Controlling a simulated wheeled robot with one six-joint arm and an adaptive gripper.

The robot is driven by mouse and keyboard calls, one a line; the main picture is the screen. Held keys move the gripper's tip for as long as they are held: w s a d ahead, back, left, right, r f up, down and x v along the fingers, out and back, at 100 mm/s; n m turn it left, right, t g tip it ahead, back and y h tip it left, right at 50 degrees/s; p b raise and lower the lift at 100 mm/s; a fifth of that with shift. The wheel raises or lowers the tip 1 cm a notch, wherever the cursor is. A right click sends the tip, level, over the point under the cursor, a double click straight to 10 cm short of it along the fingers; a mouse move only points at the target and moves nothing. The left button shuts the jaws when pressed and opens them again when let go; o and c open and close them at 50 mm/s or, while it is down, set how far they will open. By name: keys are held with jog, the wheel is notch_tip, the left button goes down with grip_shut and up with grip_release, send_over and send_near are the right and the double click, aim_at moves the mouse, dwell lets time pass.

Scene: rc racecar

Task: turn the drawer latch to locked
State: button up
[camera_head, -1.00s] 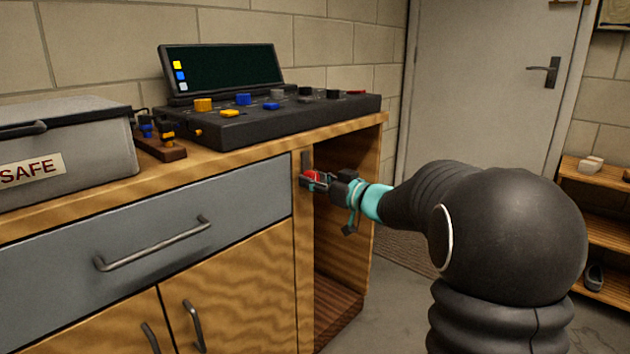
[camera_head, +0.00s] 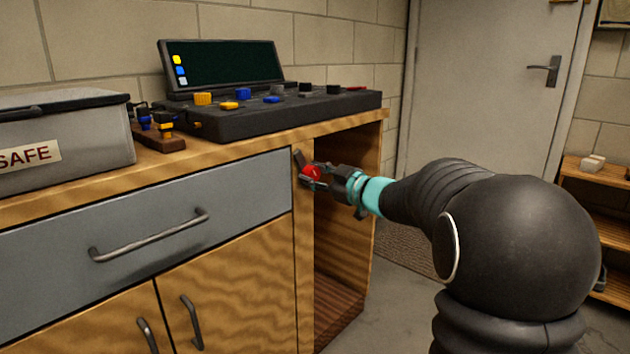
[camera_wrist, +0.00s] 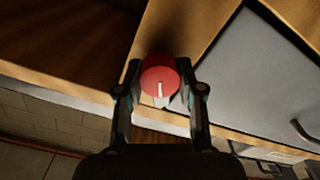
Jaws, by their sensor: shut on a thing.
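In the wrist view the red knob (camera_wrist: 161,79) has a white mark and sits between my fingers. My gripper (camera_head: 314,176) is shut on the knob, and in the wrist view a finger lies on each side (camera_wrist: 161,88). The drawer front looks closed and shows at the right of the wrist view (camera_wrist: 275,75).
A control console (camera_head: 275,114) and a grey box marked SAFE (camera_head: 65,145) stand on the bench. An open bay (camera_head: 342,235) lies under the bench, right of the post. A door (camera_head: 480,110) and a wooden shelf (camera_head: 590,215) are farther right.

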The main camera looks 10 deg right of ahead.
jog(key=n+b, duration=0.3)
jog(key=n, duration=0.3)
jog(key=shift+f+b, duration=0.15)
jog(key=shift+b, duration=0.2)
jog(key=n+b, duration=0.1)
jog(key=n, duration=0.5)
jog(key=shift+n, duration=0.3)
jog(key=o, duration=1.1)
jog(key=shift+o, duration=0.2)
jog(key=v, duration=1.2)
